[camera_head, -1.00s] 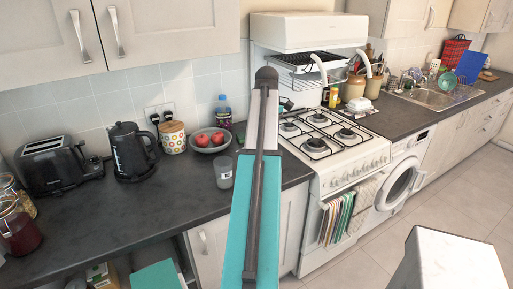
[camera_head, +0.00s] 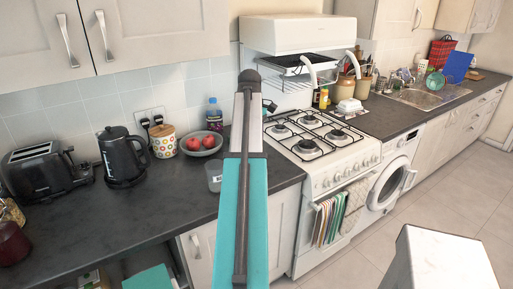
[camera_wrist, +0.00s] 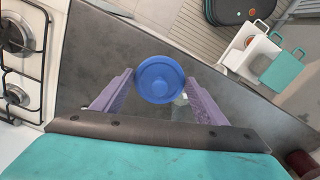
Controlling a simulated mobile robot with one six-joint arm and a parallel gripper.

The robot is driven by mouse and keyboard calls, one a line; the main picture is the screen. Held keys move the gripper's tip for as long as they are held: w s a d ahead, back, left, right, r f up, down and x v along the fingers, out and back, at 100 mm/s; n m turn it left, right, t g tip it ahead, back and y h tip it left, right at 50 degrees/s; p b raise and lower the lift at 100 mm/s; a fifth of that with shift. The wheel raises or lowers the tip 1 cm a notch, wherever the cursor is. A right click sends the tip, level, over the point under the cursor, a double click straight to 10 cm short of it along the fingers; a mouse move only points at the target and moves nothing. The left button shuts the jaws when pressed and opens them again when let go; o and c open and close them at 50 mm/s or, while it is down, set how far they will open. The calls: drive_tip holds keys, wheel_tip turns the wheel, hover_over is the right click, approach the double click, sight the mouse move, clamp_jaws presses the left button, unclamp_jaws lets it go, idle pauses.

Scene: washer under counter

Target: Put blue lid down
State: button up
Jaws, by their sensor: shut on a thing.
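In the head view my own arm stands in front, and the lid and fingers are hidden. A clear cup (camera_head: 214,177) stands on the counter just left of my arm.
The gas stove (camera_head: 325,150) stands right of my arm. Behind on the counter are a fruit bowl (camera_head: 201,146), a patterned canister (camera_head: 163,142), a bottle (camera_head: 214,115), a black kettle (camera_head: 122,158) and a toaster (camera_head: 45,168). The front left counter (camera_head: 110,215) is largely clear.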

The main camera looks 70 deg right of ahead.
drive_tip(key=w+a+f+n, duration=0.3)
drive_tip(key=w+a, duration=1)
drive_tip(key=w, duration=0.2)
drive_tip(key=w+a+f+n, duration=0.2)
drive_tip(key=w+a+n, duration=0.2)
drive_tip(key=w+a, duration=1.05)
drive_tip(key=w+a+f, duration=0.2)
drive_tip(key=w+a, duration=0.1)
drive_tip(key=a, duration=0.8)
drive_tip(key=w+a+f+n, duration=0.1)
drive_tip(key=w+a+f, duration=0.2)
drive_tip(key=a, duration=0.9)
drive_tip(key=w+a+f+n, duration=0.1)
drive_tip(key=w+a+f, duration=0.2)
drive_tip(key=a, duration=0.9)
drive_tip(key=shift+w+a, duration=0.2)
drive_tip(key=shift+a, duration=0.05)
drive_tip(key=shift+s, duration=0.1)
